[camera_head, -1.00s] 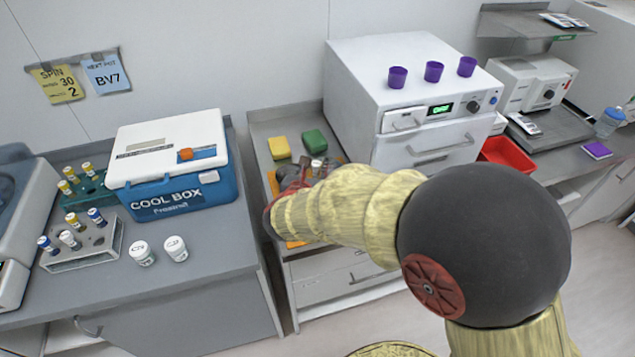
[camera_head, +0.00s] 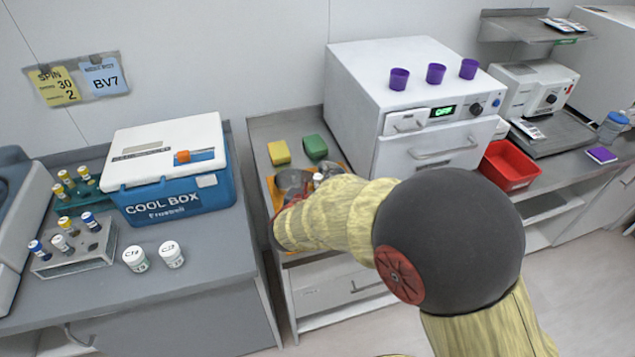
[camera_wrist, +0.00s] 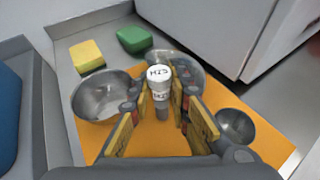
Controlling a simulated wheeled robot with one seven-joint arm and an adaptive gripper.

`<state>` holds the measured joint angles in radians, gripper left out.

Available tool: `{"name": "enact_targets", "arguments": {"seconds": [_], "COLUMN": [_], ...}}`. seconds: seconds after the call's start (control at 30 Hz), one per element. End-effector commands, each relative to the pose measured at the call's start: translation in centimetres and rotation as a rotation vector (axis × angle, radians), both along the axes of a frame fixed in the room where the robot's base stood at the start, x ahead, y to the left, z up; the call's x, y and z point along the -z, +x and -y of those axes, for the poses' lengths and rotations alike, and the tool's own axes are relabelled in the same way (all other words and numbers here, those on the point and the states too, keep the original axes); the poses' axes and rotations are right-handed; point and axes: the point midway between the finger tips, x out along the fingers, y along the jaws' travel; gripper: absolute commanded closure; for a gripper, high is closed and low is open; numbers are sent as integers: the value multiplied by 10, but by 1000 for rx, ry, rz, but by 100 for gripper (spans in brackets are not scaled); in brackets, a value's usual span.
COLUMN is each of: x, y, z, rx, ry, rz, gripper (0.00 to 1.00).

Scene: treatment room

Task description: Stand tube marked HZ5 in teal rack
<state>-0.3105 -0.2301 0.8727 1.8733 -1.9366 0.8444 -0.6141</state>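A white-capped tube (camera_wrist: 160,98) stands upright over the orange mat in the wrist view, its cap lettering looking like HZ5. My gripper (camera_wrist: 160,100) is open, with one finger on each side of the tube and small gaps showing. In the head view my gripper (camera_head: 290,190) is over the orange mat, largely hidden by my arm. The teal rack (camera_head: 78,203) stands on the left counter beside the cool box, with several yellow-capped tubes in it.
Metal bowls (camera_wrist: 98,97) (camera_wrist: 236,125) flank the tube on the orange mat (camera_wrist: 258,150); another is behind it. Yellow (camera_wrist: 87,56) and green (camera_wrist: 134,40) blocks lie farther back. A grey rack (camera_head: 75,262), two white jars and the cool box (camera_head: 175,195) crowd the left counter.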

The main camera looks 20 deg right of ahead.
Motion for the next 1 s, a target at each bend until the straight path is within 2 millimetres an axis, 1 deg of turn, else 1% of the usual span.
{"name": "enact_targets", "arguments": {"seconds": [0.03,0.3,0.57,0.7,0.83,1.0], "x": [0,0,0,-5,-14,-29], "y": [0,0,0,0,-15,-43], "z": [0,0,0,0,-11,-29], "rx": [0,0,0,0,-4,-6], "ry": [1,1,1,0,0,1], "rz": [-1,-1,-1,0,1,1], "gripper": [78,63,63,63,63,63]}}
